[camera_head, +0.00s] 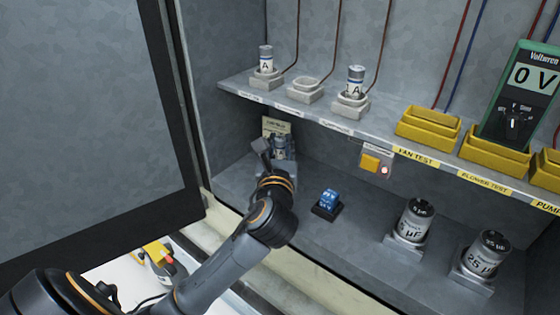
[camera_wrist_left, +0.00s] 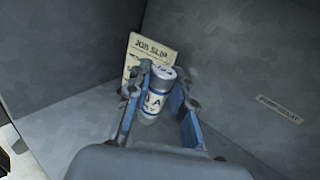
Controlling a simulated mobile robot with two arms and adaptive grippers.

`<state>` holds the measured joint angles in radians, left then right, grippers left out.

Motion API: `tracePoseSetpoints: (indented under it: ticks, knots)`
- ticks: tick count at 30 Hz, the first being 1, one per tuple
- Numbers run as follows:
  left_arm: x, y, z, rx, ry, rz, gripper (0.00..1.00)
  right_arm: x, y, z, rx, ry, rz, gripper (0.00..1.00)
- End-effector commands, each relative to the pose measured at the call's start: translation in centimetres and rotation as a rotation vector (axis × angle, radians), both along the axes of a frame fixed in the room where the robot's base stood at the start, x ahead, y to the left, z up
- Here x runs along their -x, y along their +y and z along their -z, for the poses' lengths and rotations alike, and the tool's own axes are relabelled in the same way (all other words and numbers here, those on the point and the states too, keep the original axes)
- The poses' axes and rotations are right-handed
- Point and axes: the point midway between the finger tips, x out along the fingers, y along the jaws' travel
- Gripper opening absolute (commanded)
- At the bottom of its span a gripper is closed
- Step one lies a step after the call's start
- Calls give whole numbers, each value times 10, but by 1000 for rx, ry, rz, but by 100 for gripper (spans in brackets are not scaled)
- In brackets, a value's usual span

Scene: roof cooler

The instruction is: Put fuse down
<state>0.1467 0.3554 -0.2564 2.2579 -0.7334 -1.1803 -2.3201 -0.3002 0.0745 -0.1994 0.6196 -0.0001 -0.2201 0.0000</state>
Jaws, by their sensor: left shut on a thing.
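My left gripper (camera_head: 272,155) reaches into the back left corner of the cabinet's lower shelf (camera_head: 350,245). It is shut on a silver fuse with a white and blue label (camera_head: 281,146), partly hidden by the gripper in the head view. In the left wrist view the fuse (camera_wrist_left: 154,98) stands roughly upright between the two blue-lined fingers (camera_wrist_left: 162,92). Its label shows an "A". I cannot tell whether its base touches the shelf. My right gripper is not in view.
A job slip (camera_wrist_left: 146,58) leans behind the fuse. A blue block on a black base (camera_head: 328,200) and two capacitors (camera_head: 415,222) (camera_head: 484,256) stand to the right. Above, two fuses (camera_head: 265,58) (camera_head: 355,80) flank an empty holder (camera_head: 304,90). The open door (camera_head: 75,110) is left.

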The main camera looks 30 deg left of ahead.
Motion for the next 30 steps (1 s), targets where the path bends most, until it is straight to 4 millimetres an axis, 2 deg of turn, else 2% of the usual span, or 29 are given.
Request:
tracePoseSetpoints:
  ticks: [5,9,12,23,24,26,30]
  knots:
    - [-6,5,10,-2,1,-1,0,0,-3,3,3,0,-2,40]
    - [-8,6,34,0,6,0,0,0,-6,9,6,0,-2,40]
    - [-8,6,43,0,1,-1,0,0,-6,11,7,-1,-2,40]
    - [-8,6,46,-1,2,0,0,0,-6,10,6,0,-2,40]
    - [-8,6,45,-2,1,0,30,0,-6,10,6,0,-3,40]
    - [-8,6,45,-2,1,0,42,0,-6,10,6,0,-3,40]
    - [-8,6,45,-1,0,0,45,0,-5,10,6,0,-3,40]
